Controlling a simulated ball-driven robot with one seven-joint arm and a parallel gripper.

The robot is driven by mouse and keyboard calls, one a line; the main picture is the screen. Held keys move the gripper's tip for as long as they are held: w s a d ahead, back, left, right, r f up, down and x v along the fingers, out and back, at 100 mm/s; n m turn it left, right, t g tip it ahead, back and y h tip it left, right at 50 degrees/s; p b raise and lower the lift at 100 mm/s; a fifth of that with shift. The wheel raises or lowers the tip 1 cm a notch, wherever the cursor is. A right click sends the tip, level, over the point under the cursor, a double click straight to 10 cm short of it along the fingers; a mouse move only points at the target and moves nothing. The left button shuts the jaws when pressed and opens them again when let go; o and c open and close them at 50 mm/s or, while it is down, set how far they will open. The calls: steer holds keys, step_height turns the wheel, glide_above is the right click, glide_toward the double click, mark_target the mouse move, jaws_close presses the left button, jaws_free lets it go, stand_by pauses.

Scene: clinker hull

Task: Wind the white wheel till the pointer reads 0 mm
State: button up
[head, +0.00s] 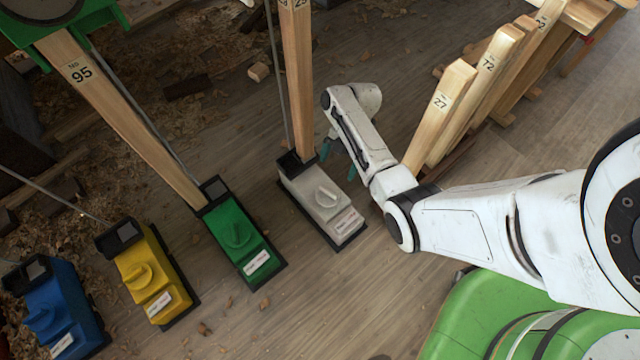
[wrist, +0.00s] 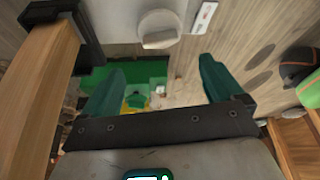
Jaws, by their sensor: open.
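The white wheel (head: 328,196) is a round knob with a raised grip bar on top of a white box (head: 301,184). It also shows in the wrist view (wrist: 160,27) near the top edge. My gripper (head: 338,159) is open and empty, with teal fingers. In the head view it is beside the box's upper right, partly hidden by my arm. In the wrist view the two fingertips (wrist: 161,66) are apart, and the wheel lies beyond them, not between them. I cannot make out a pointer or a millimetre scale in either view.
Green (head: 237,235), yellow (head: 139,275) and blue (head: 41,318) boxes with similar knobs stand to the left. A wooden post (head: 298,80) rises from the white box. Numbered planks (head: 437,110) lean at the right. Wood chips litter the left floor; the floor below the white box is clear.

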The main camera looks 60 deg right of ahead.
mark_target(329, 190)
steer(key=b+x, duration=0.5)
steer(key=x, duration=0.5)
steer(key=shift+a+f, duration=0.25)
steer(key=shift+f, duration=0.1)
steer(key=c, duration=1)
steer(key=shift+c, duration=0.2)
steer(key=shift+s+r, duration=0.1)
